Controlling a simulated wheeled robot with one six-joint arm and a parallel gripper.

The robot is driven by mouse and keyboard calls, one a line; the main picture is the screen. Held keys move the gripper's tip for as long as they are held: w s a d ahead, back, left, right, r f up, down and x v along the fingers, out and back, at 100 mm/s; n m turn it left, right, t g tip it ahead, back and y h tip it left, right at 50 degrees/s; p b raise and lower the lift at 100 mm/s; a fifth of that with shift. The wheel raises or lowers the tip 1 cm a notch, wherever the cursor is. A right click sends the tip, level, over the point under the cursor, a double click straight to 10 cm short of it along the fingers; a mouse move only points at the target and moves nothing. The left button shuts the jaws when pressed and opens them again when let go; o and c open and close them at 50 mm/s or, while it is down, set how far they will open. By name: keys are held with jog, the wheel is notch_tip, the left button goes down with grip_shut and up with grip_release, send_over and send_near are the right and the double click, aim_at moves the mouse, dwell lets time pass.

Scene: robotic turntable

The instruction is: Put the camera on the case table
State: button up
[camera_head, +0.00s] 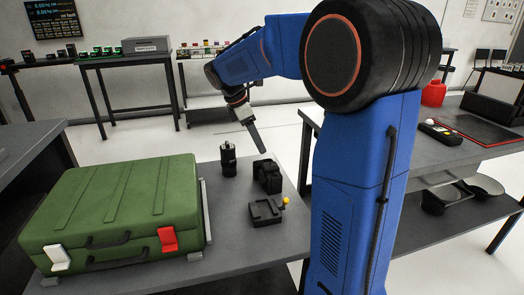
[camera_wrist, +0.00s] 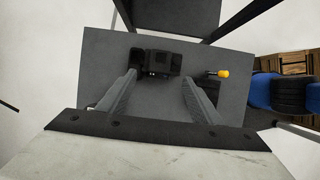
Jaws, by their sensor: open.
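The black camera (camera_head: 267,176) stands on the grey case table (camera_head: 225,262), near its right side, beside a large green case. In the wrist view the dark boxy thing that looks like the camera (camera_wrist: 155,62) lies just beyond and between my fingertips. My gripper (camera_head: 261,150) points down above the camera, apart from it as far as I can see. In the wrist view my gripper (camera_wrist: 158,77) has its two fingers wide apart with nothing held between them.
The green case (camera_head: 110,210) fills the table's left part. A black cylinder like a lens (camera_head: 228,159) stands left of the camera. A dark block with a yellow knob (camera_head: 266,212) sits in front of it. Another table (camera_head: 465,150) is at right.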

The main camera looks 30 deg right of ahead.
jog(key=s+a+m+t+y, duration=0.1)
jog(key=s+a+m+t, duration=0.2)
jog(key=s, duration=0.5)
jog(key=s+a+m+y, duration=0.1)
jog(key=s+a+m, duration=0.3)
jog(key=s, duration=0.5)
jog(key=s+a+f+m+t+y, duration=0.1)
jog(key=s+a+f+m, duration=0.1)
jog(key=s, duration=0.4)
jog(key=s+a+f+m+t+y, duration=0.1)
jog(key=s+a+f+m+t, duration=0.1)
jog(key=s+f+m, duration=0.3)
jog(key=shift+s+a+m, duration=0.35)
jog(key=shift+s+m, duration=0.05)
jog(key=shift+s, duration=0.45)
jog(key=shift+c, duration=0.7)
